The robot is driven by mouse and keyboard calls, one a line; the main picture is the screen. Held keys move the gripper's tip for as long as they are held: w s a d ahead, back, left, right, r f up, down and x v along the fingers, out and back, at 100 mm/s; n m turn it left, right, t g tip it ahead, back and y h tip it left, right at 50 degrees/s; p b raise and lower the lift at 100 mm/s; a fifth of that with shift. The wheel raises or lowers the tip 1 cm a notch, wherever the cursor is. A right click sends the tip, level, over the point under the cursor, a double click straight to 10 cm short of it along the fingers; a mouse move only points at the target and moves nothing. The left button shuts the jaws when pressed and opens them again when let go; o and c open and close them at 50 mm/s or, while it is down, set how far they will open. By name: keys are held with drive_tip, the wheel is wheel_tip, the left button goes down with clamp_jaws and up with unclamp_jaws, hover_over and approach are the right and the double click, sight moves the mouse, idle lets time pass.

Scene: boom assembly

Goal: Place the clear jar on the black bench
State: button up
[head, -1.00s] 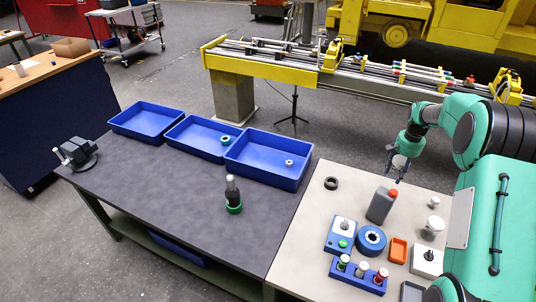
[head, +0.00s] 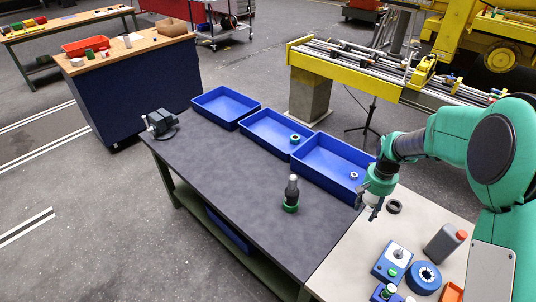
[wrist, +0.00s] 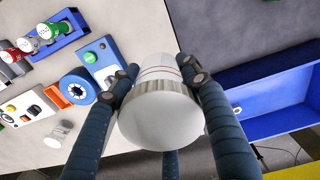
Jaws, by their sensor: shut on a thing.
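My gripper (wrist: 164,82) is shut on a pale jar (wrist: 158,118) in the wrist view, with its fingers on both sides. The jar looks whitish, with a ridged rim and thin red lines; whether its walls are clear is hard to tell. The bench's dark top also shows in the wrist view (wrist: 225,30), beyond the jar and to the right.
Three blue bins (head: 226,91) line the bench's far edge. A vise (head: 160,123) stands at its left end, and a dark bottle with green base (head: 291,190) near its middle. The light worktop (head: 343,262) carries a grey canister (head: 444,243) and several parts. The bench's left half is clear.

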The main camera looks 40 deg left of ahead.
drive_tip(key=s+a+n, duration=0.2)
drive_tip(key=s+a, duration=0.4)
drive_tip(key=s, duration=0.5)
drive_tip(key=f, duration=1.6)
drive_tip(key=shift+s, duration=0.2)
drive_tip(key=p, duration=0.1)
hover_over(324, 219)
drive_tip(key=shift+f, duration=0.7)
drive_tip(key=shift+f, duration=1.75)
drive_tip(key=shift+f, duration=0.1)
